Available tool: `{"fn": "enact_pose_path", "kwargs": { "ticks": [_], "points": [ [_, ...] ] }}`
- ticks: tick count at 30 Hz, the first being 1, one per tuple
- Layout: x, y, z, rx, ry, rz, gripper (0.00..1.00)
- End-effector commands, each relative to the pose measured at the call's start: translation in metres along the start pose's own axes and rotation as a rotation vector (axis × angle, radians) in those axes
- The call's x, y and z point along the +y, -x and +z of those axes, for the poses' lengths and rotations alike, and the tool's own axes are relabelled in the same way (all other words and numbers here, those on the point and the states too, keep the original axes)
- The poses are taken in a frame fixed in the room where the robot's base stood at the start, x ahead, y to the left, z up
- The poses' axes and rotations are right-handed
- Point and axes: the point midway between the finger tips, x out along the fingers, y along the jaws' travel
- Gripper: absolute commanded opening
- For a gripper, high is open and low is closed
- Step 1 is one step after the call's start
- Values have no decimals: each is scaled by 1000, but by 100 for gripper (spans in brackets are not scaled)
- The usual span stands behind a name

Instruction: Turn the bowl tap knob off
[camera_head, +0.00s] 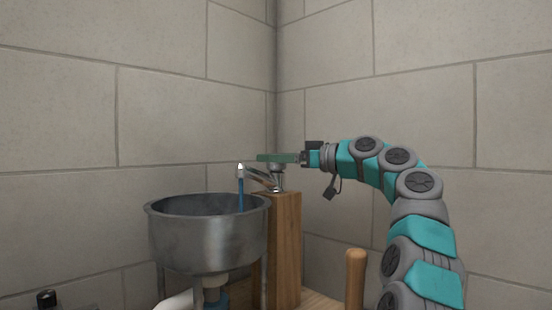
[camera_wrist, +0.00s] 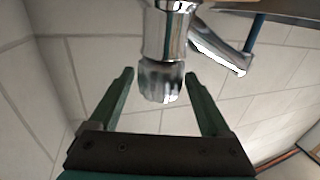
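The bowl tap (camera_head: 258,176) stands on a wooden post beside the metal bowl (camera_head: 208,245). A blue stream of water (camera_head: 241,192) runs from its spout into the bowl. The stream also shows in the wrist view (camera_wrist: 254,33), by the chrome spout (camera_wrist: 217,51). The ribbed chrome tap knob (camera_wrist: 160,82) is in the middle of the wrist view. My gripper (camera_wrist: 158,76) is open, with one green finger on each side of the knob and a visible gap to each. In the head view my gripper (camera_head: 278,158) is at the top of the tap and hides the knob.
The wooden post (camera_head: 286,250) stands right of the bowl. A shorter round wooden peg (camera_head: 355,278) stands near my arm. Tiled walls meet in a corner behind the tap. White piping (camera_head: 180,301) runs below the bowl.

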Motion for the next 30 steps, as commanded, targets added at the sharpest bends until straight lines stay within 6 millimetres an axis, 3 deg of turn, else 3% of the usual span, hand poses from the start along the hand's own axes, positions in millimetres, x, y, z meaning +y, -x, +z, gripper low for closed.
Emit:
{"fn": "enact_pose_path", "kwargs": {
  "ticks": [2, 20, 30],
  "points": [
    [0, 0, 0, 0, 0, 0, 72],
    [0, 0, 0, 0, 0, 1, 4],
    [-1, 1, 1, 5, 2, 41, 4]
  ]
}}
